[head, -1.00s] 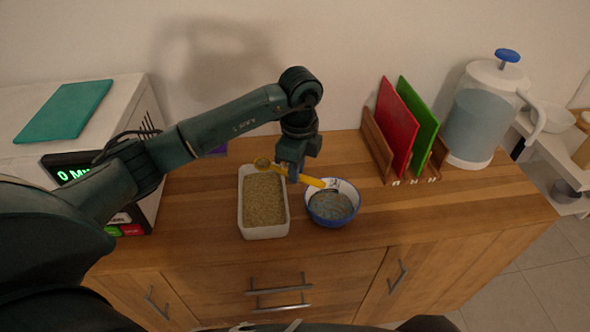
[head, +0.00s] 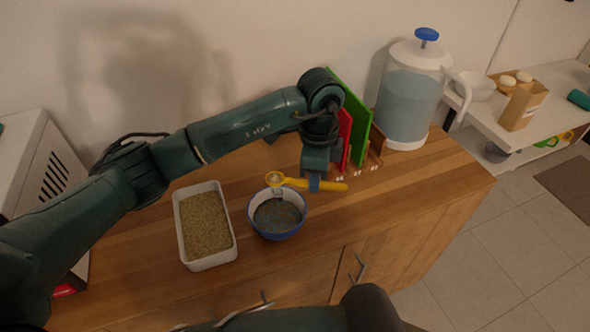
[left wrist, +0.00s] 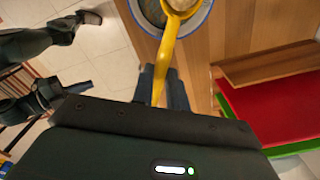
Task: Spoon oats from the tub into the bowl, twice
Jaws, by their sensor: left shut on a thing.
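The white tub (head: 184,237) of oats (head: 206,222) stands on the wooden counter, left of the bowl. The blue-and-white bowl (head: 281,235) stands right of the tub and has grey-looking contents. My left gripper (head: 314,184) is shut on the handle of a yellow spoon (head: 331,186). The spoon's head is over the back of the bowl, with pale stuff in it. In the left wrist view the spoon (left wrist: 166,58) runs up from the gripper (left wrist: 163,88) to the bowl (left wrist: 206,14).
A rack with a red board (head: 345,138) and a green board (head: 357,119) stands behind my left gripper. A water jug (head: 407,100) stands right of it. The counter (head: 400,190) is clear at front right. A white shelf unit (head: 560,83) is beyond.

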